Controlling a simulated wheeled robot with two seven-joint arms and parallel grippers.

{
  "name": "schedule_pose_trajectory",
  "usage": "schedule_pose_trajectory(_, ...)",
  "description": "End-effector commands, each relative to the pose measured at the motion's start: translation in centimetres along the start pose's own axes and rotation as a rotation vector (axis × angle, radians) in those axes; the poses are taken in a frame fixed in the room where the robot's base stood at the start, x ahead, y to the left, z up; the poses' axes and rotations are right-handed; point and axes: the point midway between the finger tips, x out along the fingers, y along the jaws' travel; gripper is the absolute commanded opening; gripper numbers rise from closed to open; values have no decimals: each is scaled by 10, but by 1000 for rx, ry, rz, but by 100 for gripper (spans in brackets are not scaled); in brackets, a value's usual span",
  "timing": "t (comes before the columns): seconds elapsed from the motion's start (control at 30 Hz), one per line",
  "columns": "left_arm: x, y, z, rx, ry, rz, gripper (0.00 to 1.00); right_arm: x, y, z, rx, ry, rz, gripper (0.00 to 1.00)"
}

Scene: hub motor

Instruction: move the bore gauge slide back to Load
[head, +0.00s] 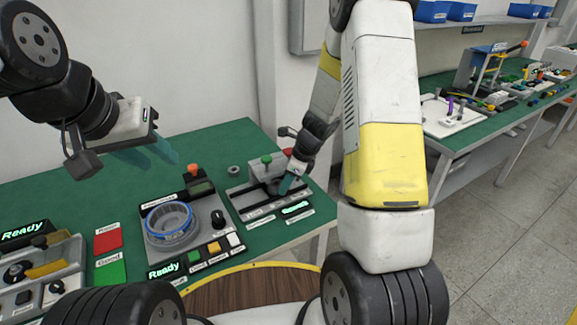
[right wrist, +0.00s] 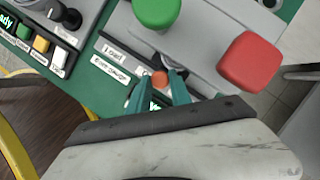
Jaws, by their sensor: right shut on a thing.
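The bore gauge (head: 240,199) is a grey station with a green knob (head: 266,159) and a red knob (head: 288,152), near the green table's right end. In the right wrist view, its "Load" label (right wrist: 112,49) and "Bore Gauge" label (right wrist: 108,67) lie left of the fingers. My right gripper (head: 287,184) is low at the station's right part. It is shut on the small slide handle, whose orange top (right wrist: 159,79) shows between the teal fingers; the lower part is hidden. My left gripper (head: 165,158) is open and empty, raised above the table at the left.
A station with a blue-rimmed ring (head: 170,223), a black knob and coloured buttons stands left of the gauge. Red (head: 108,237) and green (head: 110,271) pads lie further left. A small grey ring (head: 233,170) lies behind. Another bench (head: 455,140) stands at the right.

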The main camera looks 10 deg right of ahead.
Motion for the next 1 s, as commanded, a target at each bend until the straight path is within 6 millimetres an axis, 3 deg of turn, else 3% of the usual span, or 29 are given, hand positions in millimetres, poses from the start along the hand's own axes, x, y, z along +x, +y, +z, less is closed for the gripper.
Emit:
schedule_pose_trajectory(0.2,0,0,0,0,0,0,36,13,36,34,-5,-2,3,0)
schedule_pose_trajectory(0.5,0,0,0,0,0,0,36,26,69,64,-3,-1,2,0)
schedule_pose_trajectory(1.0,0,0,0,0,0,0,36,30,80,75,-2,-3,3,0)
